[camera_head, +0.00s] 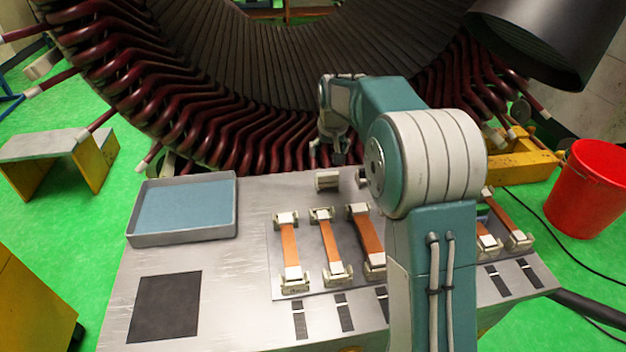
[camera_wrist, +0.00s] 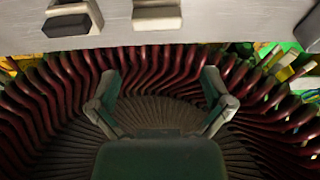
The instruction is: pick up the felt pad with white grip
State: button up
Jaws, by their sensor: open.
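Two small blocks with pale grips lie at the table's far edge, near the stator. In the wrist view, one has a whitish grip over a greyish pad (camera_wrist: 157,15); the other has a greyish grip over a dark pad (camera_wrist: 72,22). In the head view, the pale block (camera_head: 328,180) is clear, while the other is partly hidden by my arm. I cannot tell for sure which is the felt pad. My gripper (camera_head: 338,155) is above and beyond the far edge, close to the blocks. Its two fingers (camera_wrist: 161,85) are spread and empty in the wrist view.
Dark red stator coils (camera_head: 230,125) curve close behind the table. A blue-lined grey tray (camera_head: 186,238) is at left, with a black mat (camera_head: 165,306) in front. Copper bars in pale holders (camera_head: 328,247) fill the middle. A red bucket (camera_head: 590,190) stands at right.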

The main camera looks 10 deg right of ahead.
aim_at(326, 175)
jog(key=x, duration=0.2)
jog(key=d+x, duration=0.1)
jog(key=x, duration=0.2)
jog(key=shift+d+f, duration=0.1)
jog(key=shift+f, duration=0.05)
jog(key=shift+w+a+f, duration=0.1)
jog(key=shift+a+f, duration=0.15)
jog(key=shift+f, duration=0.05)
jog(key=x, duration=0.4)
jog(key=shift+a+f, duration=0.25)
jog(key=shift+a, duration=0.1)
jog(key=shift+d+f, duration=0.15)
jog(key=shift+f, duration=0.1)
jog(key=shift+d, duration=0.15)
jog(key=c, duration=0.9)
jog(key=shift+o, duration=0.2)
jog(key=shift+a, duration=0.25)
